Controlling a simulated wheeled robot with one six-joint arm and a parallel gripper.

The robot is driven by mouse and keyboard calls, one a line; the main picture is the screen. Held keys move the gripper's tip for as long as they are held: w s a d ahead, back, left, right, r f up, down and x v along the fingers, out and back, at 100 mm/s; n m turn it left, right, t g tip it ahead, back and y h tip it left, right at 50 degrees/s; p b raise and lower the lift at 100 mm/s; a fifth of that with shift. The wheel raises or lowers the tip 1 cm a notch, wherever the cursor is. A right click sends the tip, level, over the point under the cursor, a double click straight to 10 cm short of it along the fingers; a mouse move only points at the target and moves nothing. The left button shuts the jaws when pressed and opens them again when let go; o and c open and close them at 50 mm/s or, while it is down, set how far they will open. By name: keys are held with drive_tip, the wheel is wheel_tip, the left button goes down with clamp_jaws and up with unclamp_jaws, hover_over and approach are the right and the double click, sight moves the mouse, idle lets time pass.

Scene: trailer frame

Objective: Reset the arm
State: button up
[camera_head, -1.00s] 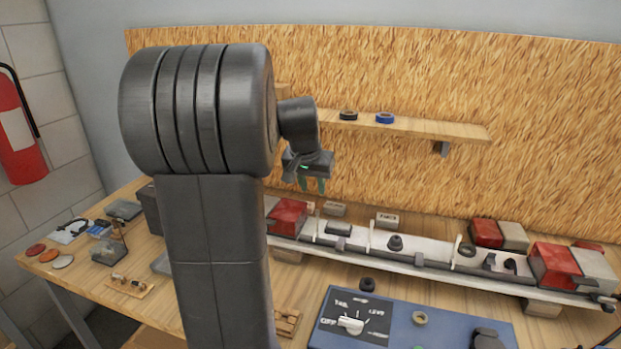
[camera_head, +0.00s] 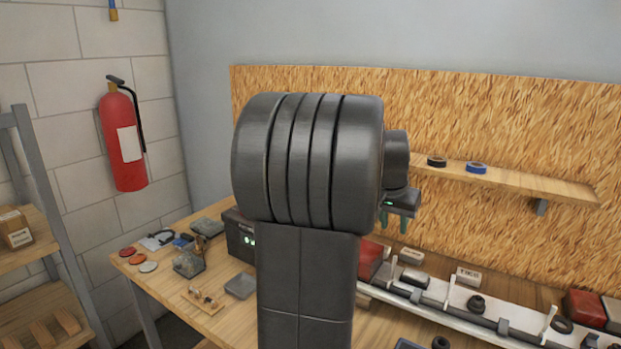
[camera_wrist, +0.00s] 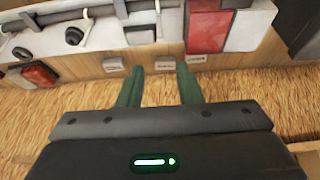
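My arm fills the middle of the head view, its dark column upright and a large ribbed joint on top. My gripper (camera_head: 391,224) points down to the right of that joint, in front of the chipboard back panel. Its two green fingers are spread apart with nothing between them, as the wrist view (camera_wrist: 159,76) also shows. It hangs above the workbench (camera_head: 215,322), clear of the things on it. The column hides part of the bench.
A shelf (camera_head: 520,183) holding a black tape roll (camera_head: 437,161) and a blue tape roll (camera_head: 476,168) is right of my gripper. Red and white lamps line a light bar (camera_head: 535,335). A fire extinguisher (camera_head: 122,143) hangs at left. Small items crowd the bench's left end.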

sight(394, 262)
drive_tip(key=p+x, duration=0.1)
drive_tip(key=x, duration=1.2)
drive_tip(key=shift+a+f, duration=0.1)
drive_tip(key=shift+f, duration=0.7)
drive_tip(key=shift+r, duration=0.1)
